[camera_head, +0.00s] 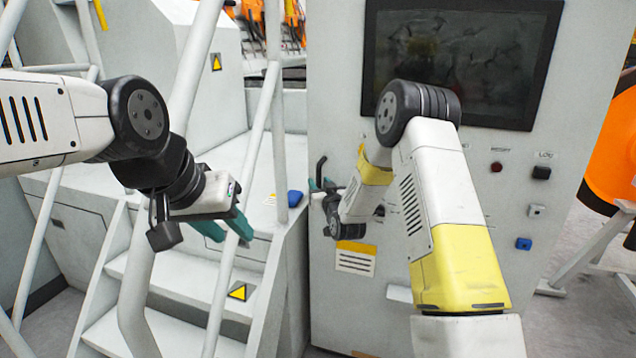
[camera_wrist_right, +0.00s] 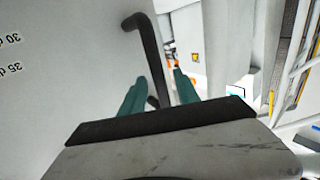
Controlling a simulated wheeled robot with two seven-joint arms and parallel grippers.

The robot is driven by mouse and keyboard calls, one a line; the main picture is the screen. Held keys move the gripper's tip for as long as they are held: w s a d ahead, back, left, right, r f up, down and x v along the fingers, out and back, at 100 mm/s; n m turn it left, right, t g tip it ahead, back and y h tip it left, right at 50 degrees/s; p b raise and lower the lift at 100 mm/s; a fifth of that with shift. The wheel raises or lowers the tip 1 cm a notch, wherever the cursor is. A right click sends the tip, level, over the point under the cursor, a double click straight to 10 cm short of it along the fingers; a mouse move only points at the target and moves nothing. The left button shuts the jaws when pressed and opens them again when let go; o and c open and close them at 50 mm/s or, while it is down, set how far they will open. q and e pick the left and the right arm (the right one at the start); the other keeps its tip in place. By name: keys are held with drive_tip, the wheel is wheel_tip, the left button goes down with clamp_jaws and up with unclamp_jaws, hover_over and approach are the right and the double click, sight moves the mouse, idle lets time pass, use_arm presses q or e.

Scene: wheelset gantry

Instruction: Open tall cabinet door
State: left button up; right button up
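The tall grey cabinet (camera_head: 335,80) stands at the centre right, and its front looks closed. Its black bent handle (camera_head: 320,168) sits near the left edge of the front. My right gripper (camera_head: 321,186) is at this handle, partly hidden behind my own arm. In the right wrist view, the handle (camera_wrist_right: 150,50) runs down between the two teal fingers of my right gripper (camera_wrist_right: 162,75). The fingers are apart, with a gap visible, so it looks open around the handle. My left gripper (camera_head: 234,238) hangs in front of the steps, its teal fingers apart and empty.
A dark screen (camera_head: 460,60) and several buttons (camera_head: 523,243) are on the cabinet front. White steps (camera_head: 180,285) with railings (camera_head: 262,130) stand close on the left. An orange round part (camera_head: 612,150) is at the far right.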

drive_tip(key=shift+x, duration=0.8)
clamp_jaws()
idle(0.9)
